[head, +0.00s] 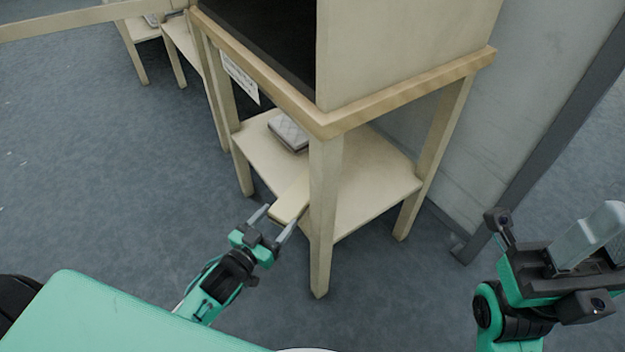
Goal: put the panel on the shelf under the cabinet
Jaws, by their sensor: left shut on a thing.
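The panel (291,203) is a pale beige slab, close in colour to the shelf. My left gripper (272,217) is shut on its near end, at the front left of the stand. The far part of the panel reaches over the shelf (375,185) under the cabinet (405,50), beside the front leg. I cannot tell whether the panel touches the shelf. My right gripper (592,238) is raised at the right, away from the stand. Its fingers overlap in this view, so its opening is unclear.
The stand's front leg (324,220) is close to the panel's right side. A grey wall panel and dark post (540,140) stand at the right. Open floor lies at the left.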

